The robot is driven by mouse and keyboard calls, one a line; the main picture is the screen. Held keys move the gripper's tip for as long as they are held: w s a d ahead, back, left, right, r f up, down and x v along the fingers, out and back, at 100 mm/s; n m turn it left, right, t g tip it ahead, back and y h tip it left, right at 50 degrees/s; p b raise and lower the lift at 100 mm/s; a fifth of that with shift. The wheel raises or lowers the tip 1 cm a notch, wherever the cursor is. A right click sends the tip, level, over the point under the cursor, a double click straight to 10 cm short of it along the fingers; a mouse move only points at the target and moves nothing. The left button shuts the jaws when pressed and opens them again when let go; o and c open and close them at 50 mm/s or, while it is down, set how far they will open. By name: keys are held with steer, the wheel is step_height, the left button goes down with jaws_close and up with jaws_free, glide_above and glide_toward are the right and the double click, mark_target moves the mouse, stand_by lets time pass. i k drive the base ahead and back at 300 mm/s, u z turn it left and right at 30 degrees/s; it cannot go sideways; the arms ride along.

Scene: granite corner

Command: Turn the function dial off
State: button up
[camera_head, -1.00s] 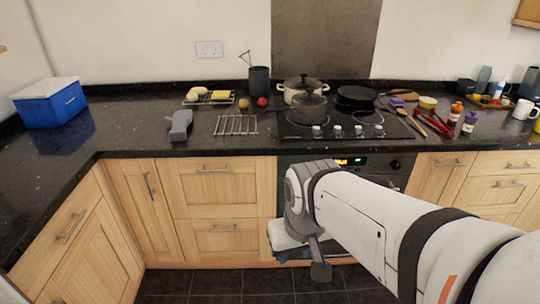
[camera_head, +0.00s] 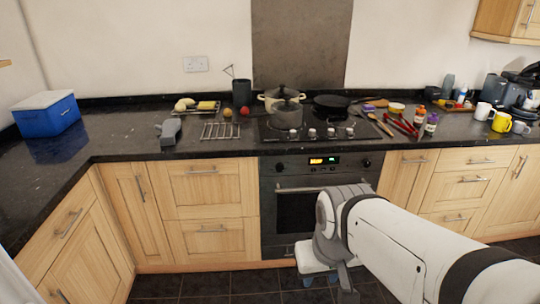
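The built-in oven (camera_head: 300,211) sits under the counter, with a lit display (camera_head: 323,160) on its control panel. One round dark dial (camera_head: 280,166) is left of the display and another dial (camera_head: 366,163) is right of it. Their markings are too small to read, so I cannot tell which is the function dial or how it is set. My arm reaches in from the lower right, in front of the oven's lower right part. My gripper (camera_head: 346,292) hangs low, below the dials and apart from them. Its fingers are not clear.
The oven handle (camera_head: 310,189) crosses the door below the panel. The hob (camera_head: 315,132) above holds pots, a pan (camera_head: 332,103) and its own row of knobs. Wooden drawers (camera_head: 212,186) flank the oven. Dark floor tiles (camera_head: 205,284) are clear at the front left.

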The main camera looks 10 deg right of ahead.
mark_target(279, 167)
steer(key=z, duration=0.05)
steer(key=i, duration=1)
steer(key=z, duration=0.05)
